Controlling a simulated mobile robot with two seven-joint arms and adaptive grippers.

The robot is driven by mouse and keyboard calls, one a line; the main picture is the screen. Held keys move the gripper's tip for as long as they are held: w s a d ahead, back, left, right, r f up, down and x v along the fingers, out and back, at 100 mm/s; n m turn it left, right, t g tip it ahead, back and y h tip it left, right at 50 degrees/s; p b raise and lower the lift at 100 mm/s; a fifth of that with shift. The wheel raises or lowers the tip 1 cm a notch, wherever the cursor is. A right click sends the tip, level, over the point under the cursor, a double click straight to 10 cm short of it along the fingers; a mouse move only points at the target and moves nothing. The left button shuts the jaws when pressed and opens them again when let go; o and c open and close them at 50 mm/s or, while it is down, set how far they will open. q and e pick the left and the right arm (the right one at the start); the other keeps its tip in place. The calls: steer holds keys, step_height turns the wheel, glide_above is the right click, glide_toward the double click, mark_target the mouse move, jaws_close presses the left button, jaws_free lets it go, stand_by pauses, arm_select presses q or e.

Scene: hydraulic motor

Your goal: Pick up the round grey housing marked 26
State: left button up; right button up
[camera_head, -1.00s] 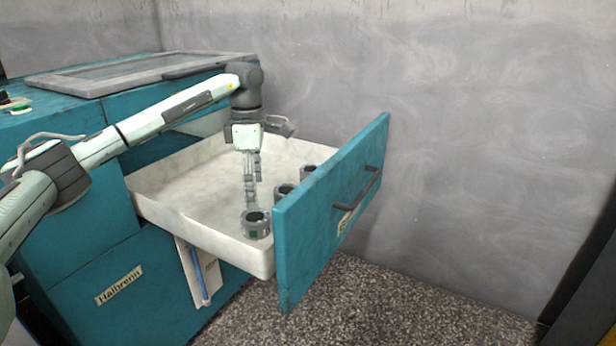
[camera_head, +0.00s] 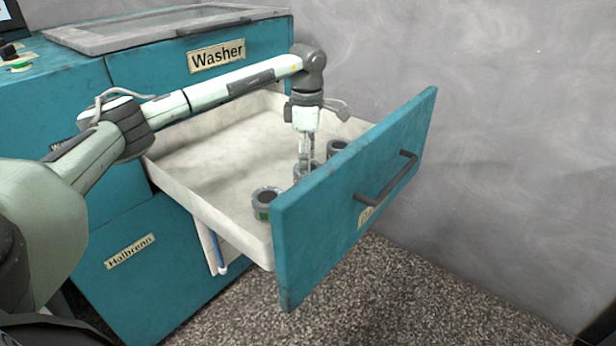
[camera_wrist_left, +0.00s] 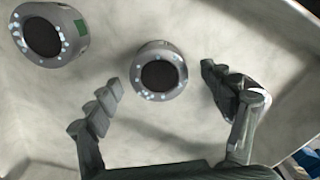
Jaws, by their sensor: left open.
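Three round grey housings with dark round openings stand in a row in the open drawer, along its front panel. The near one (camera_head: 267,203) has a green mark and shows at the top left of the left wrist view (camera_wrist_left: 70,53). The middle one (camera_head: 299,173) is partly hidden by my left gripper (camera_head: 306,158); the far one (camera_head: 337,146) stands behind it. In the left wrist view one housing (camera_wrist_left: 142,88) lies between the spread fingertips of my open left gripper (camera_wrist_left: 160,79), with gaps on both sides. No number 26 is legible. My right gripper is out of view.
The white drawer tray (camera_head: 215,150) is otherwise bare. Its teal front panel (camera_head: 345,195) with a dark handle (camera_head: 388,182) stands close beside the housings. The teal washer cabinet (camera_head: 125,205) is at the left, the grey wall (camera_head: 520,150) at the right.

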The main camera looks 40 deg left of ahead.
arm_select(q)
steer(key=shift+a+f, duration=0.1)
steer(key=shift+f, duration=0.7)
steer(key=c, duration=1.5)
steer(key=shift+c, duration=0.4)
steer(key=shift+r, duration=0.2)
